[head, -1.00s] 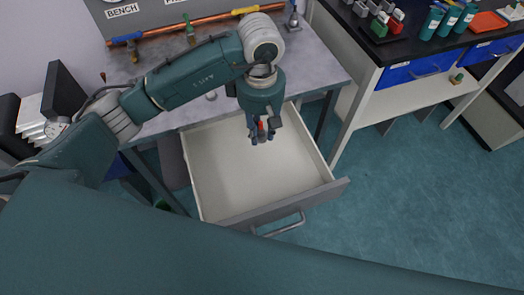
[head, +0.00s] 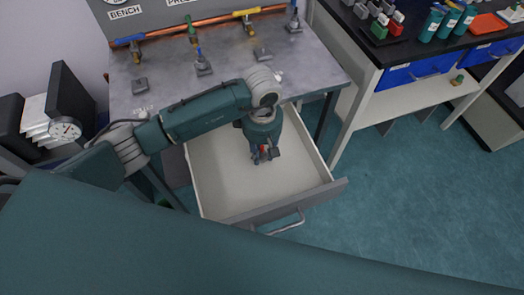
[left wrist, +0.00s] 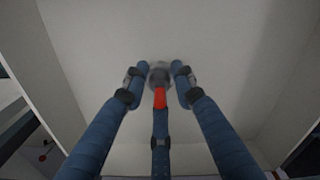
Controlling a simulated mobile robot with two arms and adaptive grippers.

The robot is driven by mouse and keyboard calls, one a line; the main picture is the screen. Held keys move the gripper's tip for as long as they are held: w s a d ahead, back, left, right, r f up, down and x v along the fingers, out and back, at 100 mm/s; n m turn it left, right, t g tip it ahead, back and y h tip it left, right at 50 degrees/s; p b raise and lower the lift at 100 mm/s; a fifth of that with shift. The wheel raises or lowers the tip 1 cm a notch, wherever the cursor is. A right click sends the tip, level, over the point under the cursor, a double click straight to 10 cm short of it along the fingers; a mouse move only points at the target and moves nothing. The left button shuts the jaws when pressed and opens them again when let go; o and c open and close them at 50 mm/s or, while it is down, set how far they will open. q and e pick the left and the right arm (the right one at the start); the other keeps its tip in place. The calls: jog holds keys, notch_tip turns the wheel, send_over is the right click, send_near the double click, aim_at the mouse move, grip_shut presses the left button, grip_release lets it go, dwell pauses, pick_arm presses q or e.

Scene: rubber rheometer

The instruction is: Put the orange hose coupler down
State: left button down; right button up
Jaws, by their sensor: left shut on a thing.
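My left gripper (head: 264,155) points down into the open drawer (head: 218,196) under the bench. It is shut on the orange hose coupler (left wrist: 160,98). In the left wrist view the coupler's orange-red part and a grey end (left wrist: 158,76) show between the three blue fingers, above the pale drawer floor. In the head view the fingers mostly hide the coupler. I cannot tell whether it touches the drawer floor. My right gripper is not in view.
The drawer's front panel (head: 290,205) and side walls surround the gripper. The drawer floor looks otherwise bare. The grey bench (head: 315,65) above carries a copper pipe (head: 215,20) and small fittings. A black-topped table (head: 345,30) with bottles and an orange tray (head: 489,22) stands right.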

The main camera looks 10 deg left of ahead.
aim_at(262, 152)
pick_arm(q)
jog(key=shift+f, duration=0.2)
jog(key=c, duration=1.6)
grip_release()
jog(key=shift+r, duration=0.1)
jog(key=shift+c, duration=0.2)
jog(key=shift+o, duration=1.2)
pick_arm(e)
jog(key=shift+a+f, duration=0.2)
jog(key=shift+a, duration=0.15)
pick_arm(q)
jog(key=shift+r, duration=0.6)
notch_tip(262, 152, up, 11)
jog(key=b, duration=0.2)
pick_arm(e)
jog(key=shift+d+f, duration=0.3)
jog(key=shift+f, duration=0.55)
pick_arm(q)
jog(key=shift+r, duration=0.15)
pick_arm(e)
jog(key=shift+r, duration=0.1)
